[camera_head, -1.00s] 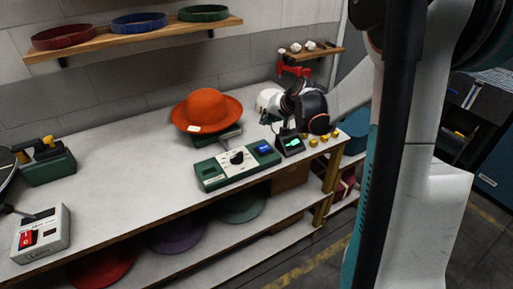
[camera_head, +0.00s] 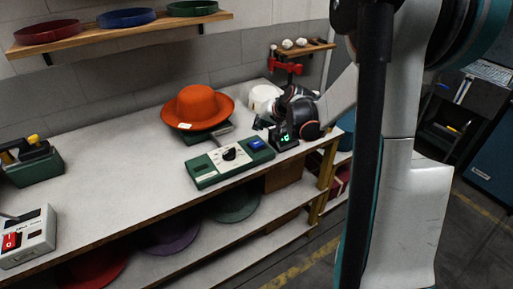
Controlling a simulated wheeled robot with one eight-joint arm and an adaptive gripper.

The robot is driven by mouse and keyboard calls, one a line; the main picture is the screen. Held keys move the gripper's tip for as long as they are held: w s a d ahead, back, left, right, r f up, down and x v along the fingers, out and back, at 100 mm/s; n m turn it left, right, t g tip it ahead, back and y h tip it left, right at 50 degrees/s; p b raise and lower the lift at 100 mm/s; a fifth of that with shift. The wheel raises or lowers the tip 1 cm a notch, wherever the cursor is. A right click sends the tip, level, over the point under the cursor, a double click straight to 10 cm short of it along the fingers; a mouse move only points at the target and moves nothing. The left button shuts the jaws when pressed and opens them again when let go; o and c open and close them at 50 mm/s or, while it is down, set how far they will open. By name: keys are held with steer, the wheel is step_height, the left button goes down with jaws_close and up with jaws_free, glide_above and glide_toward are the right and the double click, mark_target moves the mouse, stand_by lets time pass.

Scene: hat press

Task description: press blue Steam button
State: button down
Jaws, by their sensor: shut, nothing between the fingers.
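The blue Steam button (camera_head: 256,144) is on the right end of a green control box (camera_head: 206,173) with a pale top panel and a black dial. The box lies on the workbench in front of the orange hat. My gripper (camera_head: 264,126) is shut and empty. It appears just behind and slightly right of the blue button, apart from it in the picture. Its fingertips are small and dark here, and its exact height above the bench is hard to tell.
An orange hat (camera_head: 198,107) sits on a dark stand behind the box. A small black device with a green display (camera_head: 285,138) stands right of the button. A white box with a red switch (camera_head: 28,238) is at the bench's left. Clear bench (camera_head: 110,165) lies between.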

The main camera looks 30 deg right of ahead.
mark_target(259, 142)
steer(key=shift+f+b, duration=1.25)
steer(key=shift+f, duration=0.9)
steer(key=shift+f+b, duration=0.3)
steer(key=shift+f, duration=0.05)
steer(key=shift+f+b, duration=0.4)
steer(key=shift+f, duration=0.15)
stand_by(0.4)
steer(key=shift+r, duration=0.15)
steer(key=shift+r+p, duration=0.65)
steer(key=shift+r, duration=0.15)
steer(key=shift+r, duration=0.1)
steer(key=shift+r+p, duration=1.8)
steer(key=shift+r, duration=0.7)
